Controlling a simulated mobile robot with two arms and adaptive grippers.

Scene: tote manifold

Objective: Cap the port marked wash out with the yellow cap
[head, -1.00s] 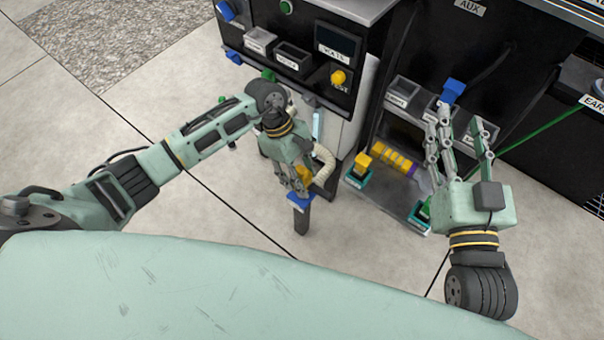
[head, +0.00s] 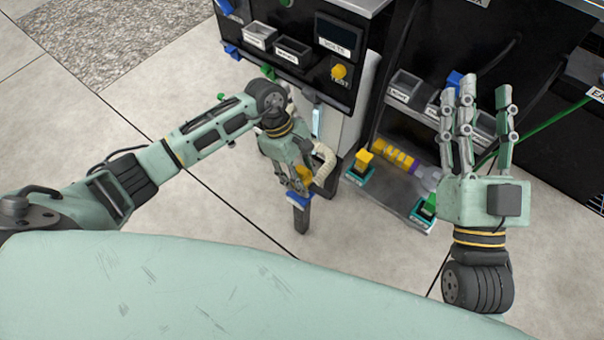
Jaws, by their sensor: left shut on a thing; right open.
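My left gripper (head: 298,186) points down beside the black cabinet, its fingers closed on a yellow piece (head: 304,172) mostly hidden by them. I cannot tell whether this is a cap. A blue part (head: 298,199) and a dark upright piece (head: 302,220) show just below the fingers. Another yellow piece (head: 363,159) stands on a teal base on the low shelf. A yellow knob-like piece (head: 339,72) is on the cabinet front by a "TEST" label. My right gripper (head: 480,112) is open and empty in front of the right rack. I cannot read a "wash out" mark.
The low shelf (head: 392,199) also carries a yellow banded cylinder (head: 392,155) and a green piece (head: 428,204) on a teal base. A blue piece (head: 455,79) shows behind my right fingers. A cream hose (head: 325,163) curves beside my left gripper. The floor in front is clear.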

